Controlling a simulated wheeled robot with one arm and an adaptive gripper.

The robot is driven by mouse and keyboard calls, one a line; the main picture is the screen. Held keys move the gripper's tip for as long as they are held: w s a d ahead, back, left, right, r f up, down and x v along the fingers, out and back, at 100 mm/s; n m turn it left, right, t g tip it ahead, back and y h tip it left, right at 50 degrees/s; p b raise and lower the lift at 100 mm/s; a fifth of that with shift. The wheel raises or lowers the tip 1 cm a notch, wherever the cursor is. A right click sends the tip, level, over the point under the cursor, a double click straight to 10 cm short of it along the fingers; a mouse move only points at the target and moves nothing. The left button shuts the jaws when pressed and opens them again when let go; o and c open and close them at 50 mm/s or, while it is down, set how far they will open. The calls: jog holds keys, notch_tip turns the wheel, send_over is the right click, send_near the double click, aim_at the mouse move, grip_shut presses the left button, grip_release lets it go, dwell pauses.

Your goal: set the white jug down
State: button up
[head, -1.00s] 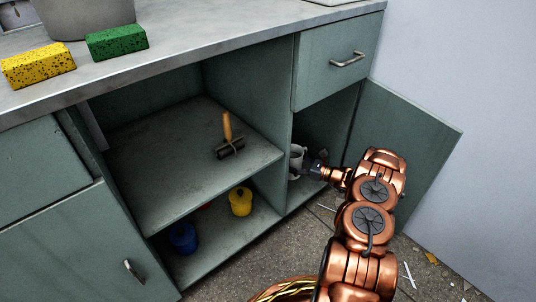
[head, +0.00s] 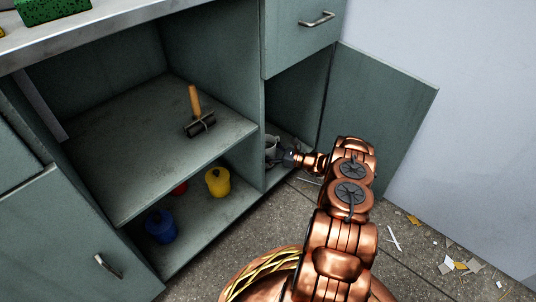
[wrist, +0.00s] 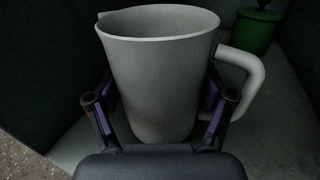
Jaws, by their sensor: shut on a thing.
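The white jug (wrist: 160,85) stands upright between the two fingers of my gripper (wrist: 165,125) in the wrist view, its handle to the right. The fingers press on both sides of its body. In the head view the jug (head: 271,148) shows partly inside the open right cupboard compartment, low down, with my gripper (head: 287,157) at its side. The jug's base is hidden behind the gripper body in the wrist view, so I cannot tell whether it touches the cupboard floor.
A green lidded container (wrist: 257,30) stands behind the jug at the right. The open cupboard door (head: 380,115) is to the right of my arm. A divider (head: 250,140) bounds the compartment on the left. A yellow pot (head: 218,182) and a blue pot (head: 160,226) stand in the left bay.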

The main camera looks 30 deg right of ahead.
jog(key=shift+f, duration=0.1)
jog(key=o, duration=1.4)
jog(key=shift+o, duration=0.2)
jog(key=shift+s+r, duration=0.1)
jog(key=shift+r, duration=0.1)
jog(key=p+v, duration=0.3)
jog(key=v, duration=0.3)
jog(key=shift+s+d, duration=0.2)
jog(key=shift+d, duration=0.05)
jog(key=shift+s+d, duration=0.15)
jog(key=shift+s, duration=0.15)
